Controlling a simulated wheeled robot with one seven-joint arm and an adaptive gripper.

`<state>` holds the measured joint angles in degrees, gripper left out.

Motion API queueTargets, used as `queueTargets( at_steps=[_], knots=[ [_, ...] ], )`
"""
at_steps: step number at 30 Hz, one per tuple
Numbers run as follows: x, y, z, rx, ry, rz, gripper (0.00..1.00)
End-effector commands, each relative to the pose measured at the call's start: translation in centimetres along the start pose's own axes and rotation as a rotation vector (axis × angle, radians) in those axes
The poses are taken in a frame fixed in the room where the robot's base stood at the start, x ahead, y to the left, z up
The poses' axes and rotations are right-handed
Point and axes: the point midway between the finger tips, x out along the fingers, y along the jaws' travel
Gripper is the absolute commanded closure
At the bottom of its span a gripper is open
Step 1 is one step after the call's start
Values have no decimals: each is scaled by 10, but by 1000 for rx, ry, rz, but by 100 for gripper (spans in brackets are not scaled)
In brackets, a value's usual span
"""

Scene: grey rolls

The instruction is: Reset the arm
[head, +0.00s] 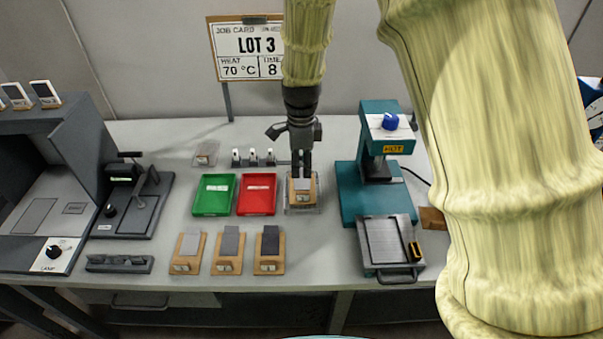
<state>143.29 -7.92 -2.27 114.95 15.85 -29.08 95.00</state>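My gripper (301,174) points straight down from my arm, right of the middle of the bench. Its two dark fingers are close together, just above or at a wooden block with a light grey top (302,192). This block sits in a clear tray. I cannot tell whether the fingers touch the block, hold anything or have a gap between them.
Three similar wooden blocks (228,262) stand in front. A green tray (214,195) and a red tray (257,194) lie to the left. A teal press (355,192) and a grey handled tray (387,242) stand right. A sign (247,49) stands behind.

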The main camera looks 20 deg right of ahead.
Motion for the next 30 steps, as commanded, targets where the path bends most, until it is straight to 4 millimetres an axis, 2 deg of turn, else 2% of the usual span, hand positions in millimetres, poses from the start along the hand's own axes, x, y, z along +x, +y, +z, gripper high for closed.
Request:
queueTargets(
  at_steps=[6, 20, 23, 30],
  knots=[
    [-7, 0, 0, 0, 0, -1, 66],
    [-9, 0, 0, 1, 0, 0, 66],
    [-18, 0, 0, 1, 0, -1, 66],
    [-62, 0, 0, 1, 0, -1, 66]
  ],
)
